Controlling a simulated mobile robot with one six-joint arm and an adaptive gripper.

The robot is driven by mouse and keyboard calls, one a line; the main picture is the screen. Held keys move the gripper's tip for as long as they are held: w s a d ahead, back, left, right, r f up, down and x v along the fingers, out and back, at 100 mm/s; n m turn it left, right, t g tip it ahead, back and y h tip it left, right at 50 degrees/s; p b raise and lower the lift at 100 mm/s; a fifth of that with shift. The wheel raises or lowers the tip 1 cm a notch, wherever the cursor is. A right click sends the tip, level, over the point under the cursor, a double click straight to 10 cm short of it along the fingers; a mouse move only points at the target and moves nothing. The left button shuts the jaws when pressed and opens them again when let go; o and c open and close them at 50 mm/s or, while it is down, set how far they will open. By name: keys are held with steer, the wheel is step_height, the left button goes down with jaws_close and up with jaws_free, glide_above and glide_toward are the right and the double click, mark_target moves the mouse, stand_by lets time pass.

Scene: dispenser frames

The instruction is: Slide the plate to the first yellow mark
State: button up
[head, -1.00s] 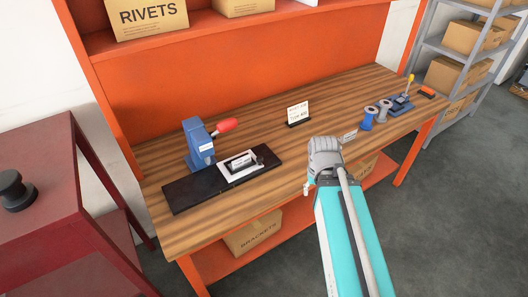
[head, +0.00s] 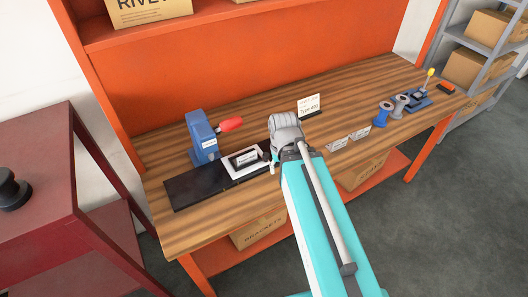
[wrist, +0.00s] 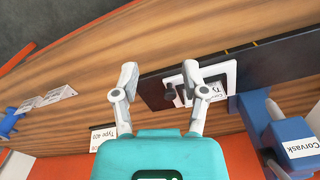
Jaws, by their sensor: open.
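I cannot tell the height. In the head view my wrist partly hides the fingers.
A blue press (head: 202,137) with a red handle stands behind the rail. A sign (head: 309,106) stands further back, and small cards (head: 349,138) lie right of my arm. Blue and grey spools (head: 382,113) are at the far right. The bench front is clear.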

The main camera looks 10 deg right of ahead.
steer(key=shift+o, duration=1.3)
steer(key=shift+w, duration=0.15)
step_height(320, 180, up, 3)
steer(key=m+p, duration=0.3)
steer(key=m, duration=2)
glide_above(266, 154)
steer(key=shift+f, duration=0.1)
steer(key=shift+f, duration=0.1)
step_height(266, 154, down, 14)
steer(key=b, duration=1.4)
steer(key=shift+r, duration=0.2)
